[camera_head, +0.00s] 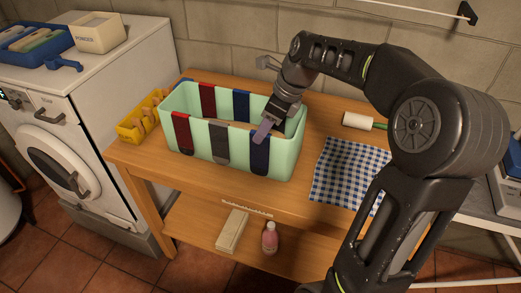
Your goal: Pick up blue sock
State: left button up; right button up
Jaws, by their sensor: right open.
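A dark blue sock (259,157) hangs over the front rim of a mint-green basket (290,163), at its right end. Another blue sock (236,106) lies over the back rim. My right gripper (264,131) points down at the basket's front right, just above the front blue sock's top. One purplish-grey finger shows clearly; the jaws are open. I cannot tell whether the finger touches the sock. The gripper and wrist hide part of the basket's inside. My left gripper is out of view.
A red sock (183,133) and a grey sock (219,142) hang on the same front rim, with another red sock (208,99) behind. On the wooden table (317,123) are a yellow peg basket (130,133), a lint roller (357,121) and a checked cloth (345,172).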

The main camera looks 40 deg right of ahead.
aim_at(261, 153)
jog(key=shift+x, duration=1.35)
jog(key=shift+c, duration=0.2)
grip_shut()
dwell(0.5)
